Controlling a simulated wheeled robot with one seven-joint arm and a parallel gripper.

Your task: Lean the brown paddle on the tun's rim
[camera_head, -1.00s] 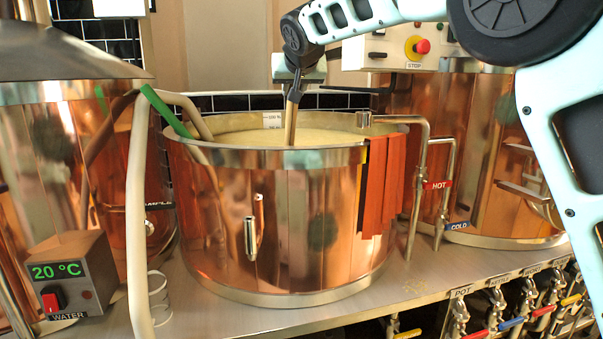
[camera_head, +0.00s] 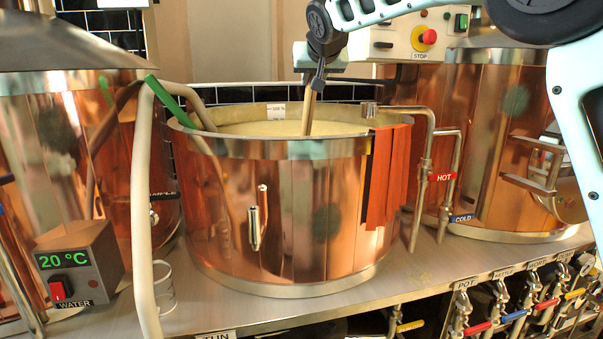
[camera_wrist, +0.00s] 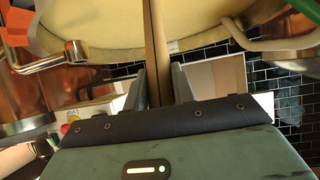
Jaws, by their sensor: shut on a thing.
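The copper tun (camera_head: 300,208) stands on the metal bench with a steel rim and pale mash (camera_head: 270,128) inside. My gripper (camera_head: 317,84) is above the tun, shut on the brown paddle (camera_head: 309,113). The paddle's shaft stands nearly upright, tilted slightly, and goes down into the mash. Its lower end is hidden in the mash. In the wrist view the shaft (camera_wrist: 155,45) passes between my two fingers (camera_wrist: 160,90) with the mash beyond. The paddle is apart from the near rim; I cannot tell whether its hidden part touches the wall.
A pale hose (camera_head: 142,190) and a green strip (camera_head: 170,101) cross the tun's left rim. Red-brown cloths (camera_head: 388,175) hang over its right rim, beside a steel pipe (camera_head: 429,150). A control box (camera_head: 415,42) with a stop button is behind right. Other copper vessels flank the tun.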

